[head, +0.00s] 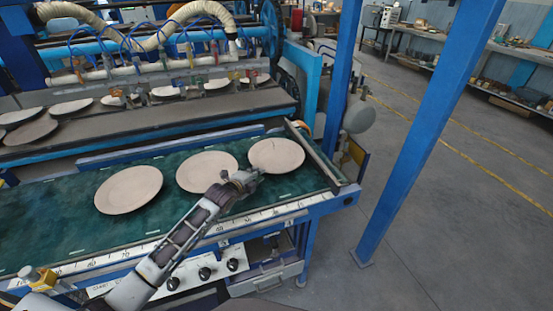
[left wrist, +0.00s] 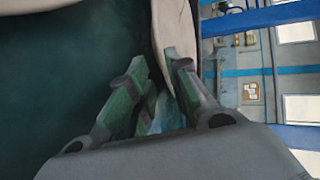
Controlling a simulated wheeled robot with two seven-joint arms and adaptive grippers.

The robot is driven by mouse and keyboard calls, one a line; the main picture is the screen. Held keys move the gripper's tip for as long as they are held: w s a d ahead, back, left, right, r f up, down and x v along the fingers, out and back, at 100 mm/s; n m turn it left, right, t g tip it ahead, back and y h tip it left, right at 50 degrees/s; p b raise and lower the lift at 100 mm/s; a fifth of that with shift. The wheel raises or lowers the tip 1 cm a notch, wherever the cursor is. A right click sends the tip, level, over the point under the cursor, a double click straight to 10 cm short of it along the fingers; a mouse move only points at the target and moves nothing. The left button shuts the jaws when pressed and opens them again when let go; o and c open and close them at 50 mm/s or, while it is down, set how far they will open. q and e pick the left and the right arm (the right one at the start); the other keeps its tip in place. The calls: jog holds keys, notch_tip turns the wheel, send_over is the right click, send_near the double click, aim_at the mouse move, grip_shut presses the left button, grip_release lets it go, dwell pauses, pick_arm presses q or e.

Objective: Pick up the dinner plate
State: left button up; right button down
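Three round beige dinner plates lie in a row on the green belt (head: 75,225): a left plate (head: 128,190), a middle plate (head: 205,171) and a right plate (head: 277,155). My left gripper (head: 252,178) is at the near-left rim of the right plate, beside the middle plate. In the left wrist view its two fingers (left wrist: 158,68) are apart, with the edge of a plate (left wrist: 170,25) reaching between them. I cannot tell whether either finger touches it. Another plate edge (left wrist: 35,5) shows at the top left. My right gripper is not in view.
More plates (head: 30,130) lie on the grey conveyor behind, under suction hoses. A raised rail (head: 318,155) closes the belt's right end. A blue post (head: 425,130) stands to the right. The floor beyond is clear.

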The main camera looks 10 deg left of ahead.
pick_arm(q)
jog(key=shift+w+f, duration=0.1)
jog(key=shift+w, duration=0.15)
jog(key=shift+w+d, duration=0.1)
jog(key=shift+w+d+f, duration=0.2)
jog(key=shift+w+d, duration=0.15)
jog(key=shift+w, duration=0.25)
jog(key=shift+w+d+f, duration=0.2)
jog(key=shift+w+d, duration=0.15)
jog(key=shift+w, duration=0.2)
jog(key=shift+x, duration=1.2)
jog(key=shift+c, duration=0.4)
grip_shut()
jog(key=shift+r, duration=0.2)
